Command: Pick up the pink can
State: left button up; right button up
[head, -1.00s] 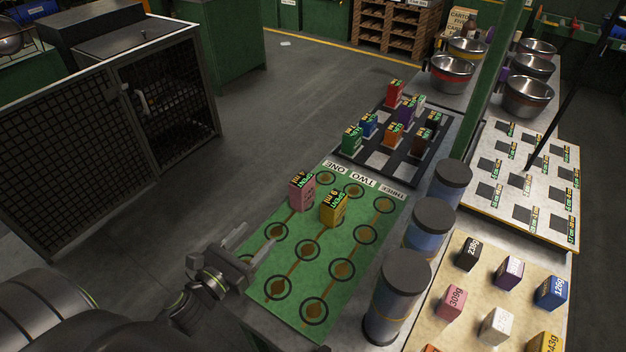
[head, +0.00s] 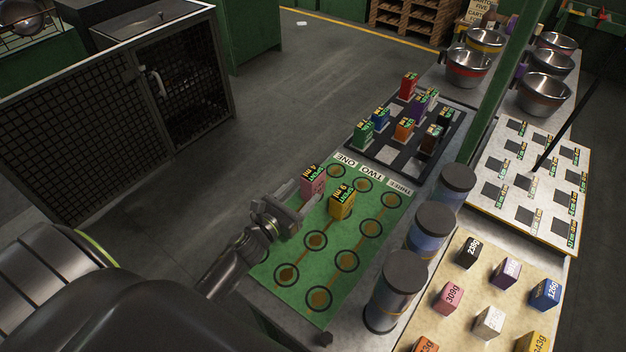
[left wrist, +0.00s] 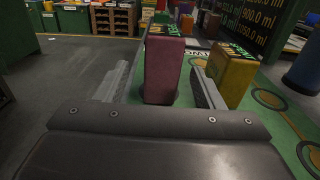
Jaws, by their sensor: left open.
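The pink can (head: 313,181) is a box-shaped block with a dark label on top, upright at the far left of the green mat (head: 322,268). It also shows in the left wrist view (left wrist: 164,70), between and ahead of the two fingers. My left gripper (head: 302,200) is open, close to the pink can on its near side. In the left wrist view the left gripper (left wrist: 160,88) has one finger on each side of the can, with a gap visible on both sides. My right gripper is not in view.
A yellow can (head: 342,203) stands just right of the pink can, near the right finger in the left wrist view (left wrist: 233,75). A black rack (head: 378,160) of coloured cans lies behind. Dark-lidded cylinders (head: 397,290) stand right of the mat.

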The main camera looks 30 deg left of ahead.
aim_at(313, 182)
pick_arm(q)
jog(key=shift+w+d+r, duration=0.1)
jog(key=shift+w, duration=0.4)
jog(key=shift+w+d+p, duration=0.2)
jog(key=shift+w+p, duration=0.2)
jog(key=shift+w, duration=0.75)
jog(key=shift+w+d+p, duration=0.2)
jog(key=shift+w+p, duration=0.15)
jog(key=shift+w, duration=0.75)
jog(key=shift+c, duration=0.3)
jog(key=c, duration=1.2)
